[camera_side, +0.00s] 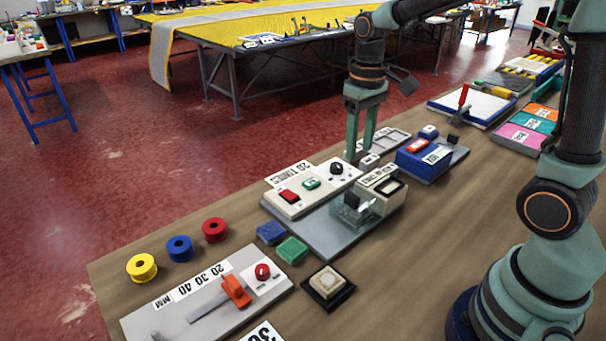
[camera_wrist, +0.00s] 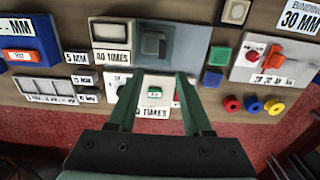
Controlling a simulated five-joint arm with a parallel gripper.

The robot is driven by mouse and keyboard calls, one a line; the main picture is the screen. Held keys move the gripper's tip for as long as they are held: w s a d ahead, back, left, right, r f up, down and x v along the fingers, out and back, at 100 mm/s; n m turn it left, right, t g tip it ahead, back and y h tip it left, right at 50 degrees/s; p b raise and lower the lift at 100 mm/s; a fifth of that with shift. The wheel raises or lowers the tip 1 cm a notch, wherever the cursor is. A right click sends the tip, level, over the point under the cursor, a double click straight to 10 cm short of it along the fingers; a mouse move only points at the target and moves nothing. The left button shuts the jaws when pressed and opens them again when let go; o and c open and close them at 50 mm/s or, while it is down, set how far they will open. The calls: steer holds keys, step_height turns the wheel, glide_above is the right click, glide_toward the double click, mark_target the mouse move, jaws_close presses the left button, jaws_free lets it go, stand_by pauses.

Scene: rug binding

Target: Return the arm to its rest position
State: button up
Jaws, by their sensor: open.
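My gripper (camera_side: 361,150) hangs from my raised arm with its two green fingers pointing down, near the back edge of the bench. It is open and nothing is between the fingers. In the side view it is just behind the panel (camera_side: 318,198) with a red button (camera_side: 289,196), a green button (camera_side: 311,183) and a black knob (camera_side: 336,168). In the wrist view my gripper (camera_wrist: 159,78) frames the green button (camera_wrist: 155,91), with a gap between the fingers. I cannot tell the exact height of the fingertips above the bench.
A grey base with a clear-covered block (camera_side: 352,211) stands in front of the panel. A blue box (camera_side: 423,159) is to the right. Yellow (camera_side: 142,268), blue (camera_side: 179,249) and red (camera_side: 215,230) spools and a slider board (camera_side: 205,306) lie left. The bench front is mostly clear.

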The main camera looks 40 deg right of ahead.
steer(key=shift+r, duration=0.1)
steer(key=s+a+r+t, duration=0.3)
steer(key=s+r+t, duration=0.2)
steer(key=s, duration=0.3)
steer(key=shift+s+r+t, duration=0.25)
steer(key=shift+r+t, duration=0.05)
stand_by(1.0)
